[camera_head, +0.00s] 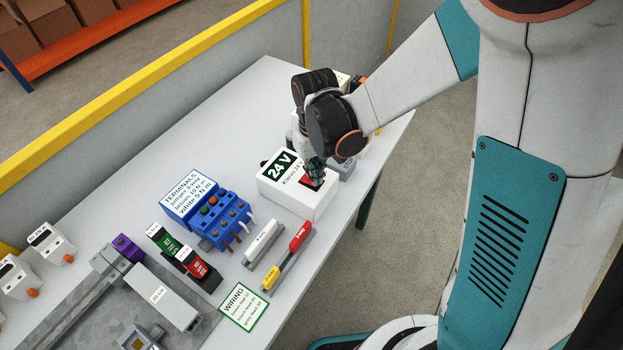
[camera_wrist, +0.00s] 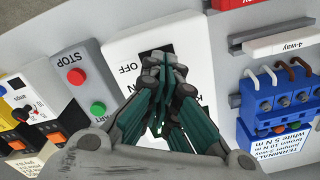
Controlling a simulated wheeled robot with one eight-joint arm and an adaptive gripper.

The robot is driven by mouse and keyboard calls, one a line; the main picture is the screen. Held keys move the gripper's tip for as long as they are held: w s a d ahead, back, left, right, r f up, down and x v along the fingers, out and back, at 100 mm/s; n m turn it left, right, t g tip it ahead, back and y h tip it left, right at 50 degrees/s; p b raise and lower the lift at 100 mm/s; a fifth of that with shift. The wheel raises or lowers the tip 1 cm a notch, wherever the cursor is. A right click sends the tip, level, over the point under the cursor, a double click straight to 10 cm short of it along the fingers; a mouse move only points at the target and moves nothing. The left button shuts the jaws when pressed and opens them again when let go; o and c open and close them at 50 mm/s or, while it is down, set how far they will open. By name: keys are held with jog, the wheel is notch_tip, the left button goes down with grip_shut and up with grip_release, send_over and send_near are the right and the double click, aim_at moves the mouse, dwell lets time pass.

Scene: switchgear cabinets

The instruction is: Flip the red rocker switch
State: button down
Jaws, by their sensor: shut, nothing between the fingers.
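The red rocker switch (camera_head: 306,181) is set in the top of a white box marked 24 V (camera_head: 289,201). My gripper (camera_head: 316,175) is shut and empty, with its fingertips at the switch and covering part of it. I cannot tell whether they touch. In the wrist view the closed fingertips (camera_wrist: 164,62) lie over the switch opening of the white box (camera_wrist: 119,48). The words ON and OFF show beside the opening there. The rocker itself is mostly hidden by the fingers, so its tilt cannot be read.
A grey box with STOP and a red button (camera_wrist: 76,76) stands beside the white box. A blue terminal block (camera_head: 217,217) stands on the other side.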

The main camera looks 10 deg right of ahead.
jog(key=shift+f, duration=0.25)
jog(key=shift+r+p, duration=2.1)
jog(key=shift+r, duration=1.45)
jog(key=shift+d, duration=0.1)
